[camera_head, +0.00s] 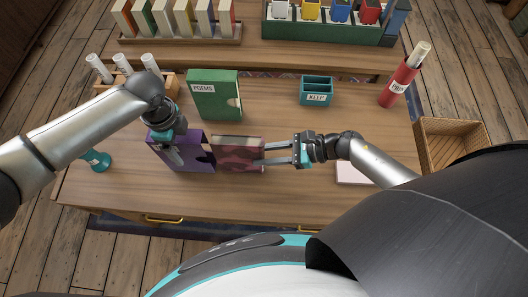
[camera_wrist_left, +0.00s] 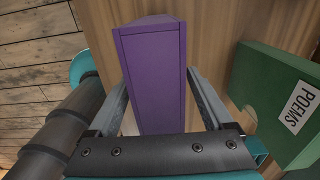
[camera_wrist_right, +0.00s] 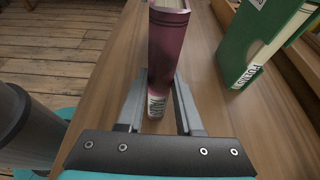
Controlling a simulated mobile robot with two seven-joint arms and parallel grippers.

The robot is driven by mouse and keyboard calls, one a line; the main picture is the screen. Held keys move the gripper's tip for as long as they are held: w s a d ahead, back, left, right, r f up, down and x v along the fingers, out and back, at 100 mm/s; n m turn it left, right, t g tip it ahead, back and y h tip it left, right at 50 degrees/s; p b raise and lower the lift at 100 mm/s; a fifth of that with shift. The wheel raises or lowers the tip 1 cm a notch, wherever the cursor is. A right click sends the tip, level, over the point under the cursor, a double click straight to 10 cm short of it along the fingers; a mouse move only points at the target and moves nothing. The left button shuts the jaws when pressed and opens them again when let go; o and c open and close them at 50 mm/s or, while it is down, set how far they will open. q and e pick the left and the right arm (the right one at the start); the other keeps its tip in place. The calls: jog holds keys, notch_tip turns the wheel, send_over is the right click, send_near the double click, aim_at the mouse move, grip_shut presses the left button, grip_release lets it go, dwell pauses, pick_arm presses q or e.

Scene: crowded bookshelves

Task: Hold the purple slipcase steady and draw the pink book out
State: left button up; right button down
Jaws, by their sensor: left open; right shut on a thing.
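The purple slipcase (camera_head: 194,158) stands on the table with its notched open side facing right. My left gripper (camera_head: 172,153) is open over its left end; in the left wrist view the two fingers lie on either side of the slipcase (camera_wrist_left: 153,75). The dark pink book (camera_head: 238,154) stands upright just right of the slipcase's open side, and I cannot tell if its far end is still inside. My right gripper (camera_head: 265,153) is shut on the pink book's spine end. In the right wrist view the book (camera_wrist_right: 166,55) sits between the fingers.
A green POEMS slipcase (camera_head: 214,96) stands close behind. A teal KEEP box (camera_head: 316,91) and a red tube holder (camera_head: 398,84) are further right. A pale flat item (camera_head: 352,173) lies under my right arm. A teal object (camera_head: 97,159) is at left; a wicker basket (camera_head: 452,139) is at right.

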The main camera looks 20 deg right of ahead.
pick_arm(q)
notch_tip(320, 180, up, 12)
jog(key=shift+f, duration=0.15)
dwell(0.4)
